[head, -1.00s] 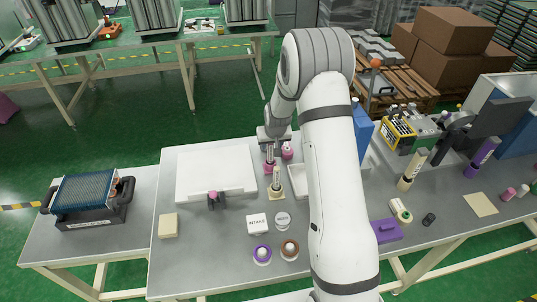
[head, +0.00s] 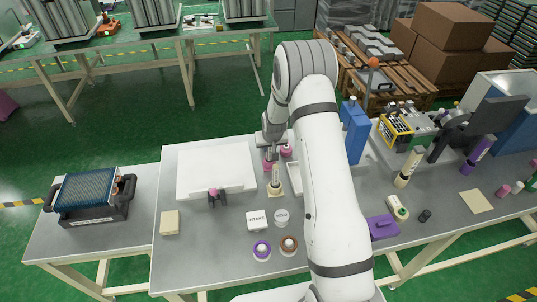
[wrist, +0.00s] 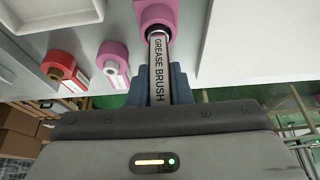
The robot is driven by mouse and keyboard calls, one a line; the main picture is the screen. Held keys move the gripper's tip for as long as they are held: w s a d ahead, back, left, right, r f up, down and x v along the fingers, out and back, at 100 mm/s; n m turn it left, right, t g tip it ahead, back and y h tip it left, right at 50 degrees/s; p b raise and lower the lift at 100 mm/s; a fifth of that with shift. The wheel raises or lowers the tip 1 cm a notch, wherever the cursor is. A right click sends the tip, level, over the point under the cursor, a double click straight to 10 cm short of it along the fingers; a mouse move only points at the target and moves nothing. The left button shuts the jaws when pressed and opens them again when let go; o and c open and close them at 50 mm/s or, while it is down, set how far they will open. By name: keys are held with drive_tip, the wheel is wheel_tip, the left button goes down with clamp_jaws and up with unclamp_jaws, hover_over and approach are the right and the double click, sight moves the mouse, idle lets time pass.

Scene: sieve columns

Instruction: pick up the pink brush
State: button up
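The pink brush, with the label GREASE BRUSH (wrist: 158,75), stands between the fingers of my gripper (wrist: 160,82) in the wrist view. Its lower end meets a round pink holder (wrist: 158,18), which also shows in the head view (head: 268,165). My gripper (head: 269,149) is down over the brush from behind. Both fingers lie close along the sides of the label and no gap shows, so it looks shut on the brush. The hand hides much of the brush in the head view.
Another pink piece (head: 287,151) is just right of the brush, and a cream-handled tool (head: 275,178) stands in front. A white board (head: 215,170) lies to the left. A blue box (head: 355,130) stands to the right.

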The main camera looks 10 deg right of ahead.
clamp_jaws()
drive_tip(key=shift+r, duration=0.1)
wheel_tip(320, 180, up, 18)
drive_tip(key=b, duration=0.4)
drive_tip(key=shift+b, duration=0.35)
